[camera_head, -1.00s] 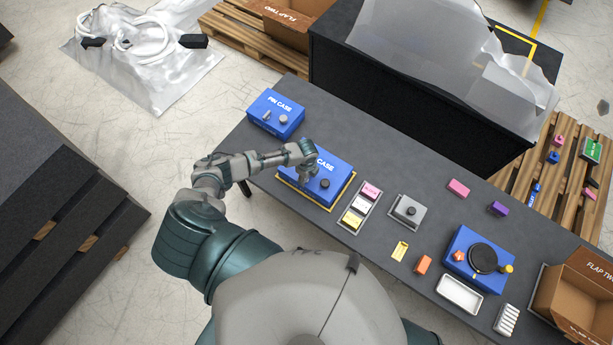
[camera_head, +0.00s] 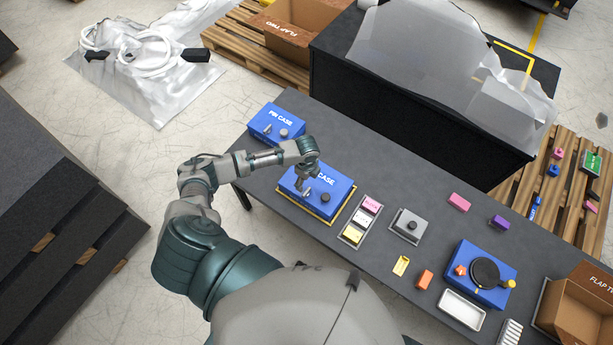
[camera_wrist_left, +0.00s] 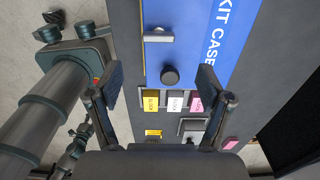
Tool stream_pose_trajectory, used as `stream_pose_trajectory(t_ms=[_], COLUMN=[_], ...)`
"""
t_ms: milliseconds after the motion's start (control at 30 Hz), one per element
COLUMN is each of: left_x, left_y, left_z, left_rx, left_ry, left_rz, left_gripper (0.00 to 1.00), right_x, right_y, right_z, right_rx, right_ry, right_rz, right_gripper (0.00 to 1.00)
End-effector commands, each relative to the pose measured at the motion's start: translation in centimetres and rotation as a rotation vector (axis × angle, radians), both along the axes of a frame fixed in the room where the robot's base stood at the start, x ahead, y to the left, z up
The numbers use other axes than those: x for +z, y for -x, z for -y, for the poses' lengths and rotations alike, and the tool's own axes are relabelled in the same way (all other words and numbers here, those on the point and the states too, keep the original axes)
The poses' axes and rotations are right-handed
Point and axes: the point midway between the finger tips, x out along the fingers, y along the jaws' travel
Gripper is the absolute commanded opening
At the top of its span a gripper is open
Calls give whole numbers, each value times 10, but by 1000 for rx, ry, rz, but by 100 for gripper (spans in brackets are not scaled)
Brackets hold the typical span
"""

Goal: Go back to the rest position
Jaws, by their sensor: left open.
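My left gripper (camera_head: 307,184) is over the blue kit case (camera_head: 338,187) in the head view, and the arm hides part of the lid lettering. In the left wrist view, the left gripper (camera_wrist_left: 161,88) has its two fingers wide apart with nothing between them. The kit case (camera_wrist_left: 222,45) lies beyond the fingers there, with a metal latch (camera_wrist_left: 160,37) and a dark round knob (camera_wrist_left: 170,75) on it. The gap between fingertips and case is hard to judge. My right gripper does not show in the head view, and I cannot identify it in the wrist view.
A blue pin case (camera_head: 274,124) stands at the table's left end. A tray of colored blocks (camera_head: 343,235), a grey box with a knob (camera_head: 408,226) and a blue unit with a black disc (camera_head: 464,263) stand to the right. A black bin (camera_head: 400,110) stands behind the table.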

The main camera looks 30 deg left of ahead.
Motion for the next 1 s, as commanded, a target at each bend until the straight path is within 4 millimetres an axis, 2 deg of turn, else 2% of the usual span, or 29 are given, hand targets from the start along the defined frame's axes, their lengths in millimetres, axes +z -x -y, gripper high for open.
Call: stream_pose_trajectory(t_ms=[100, 200, 767, 867, 967, 1000], left_x=[14, 19, 19, 15, 9, 8], left_y=[0, 0, 0, 8, 31, 44], left_z=[0, 0, 1, 16, 56, 76], left_rx=[0, 0, 0, 10, 60, 102], left_ry=[1, 0, 2, 20, 78, 112], left_rz=[0, 0, 0, 4, 23, 35], left_gripper=[79, 79, 79, 79, 79, 79], right_x=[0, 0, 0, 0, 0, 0], right_y=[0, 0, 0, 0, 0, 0], right_z=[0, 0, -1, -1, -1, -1], right_rx=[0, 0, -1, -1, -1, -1], right_ry=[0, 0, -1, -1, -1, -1], right_rz=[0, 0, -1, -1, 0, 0], right_gripper=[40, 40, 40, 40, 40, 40])
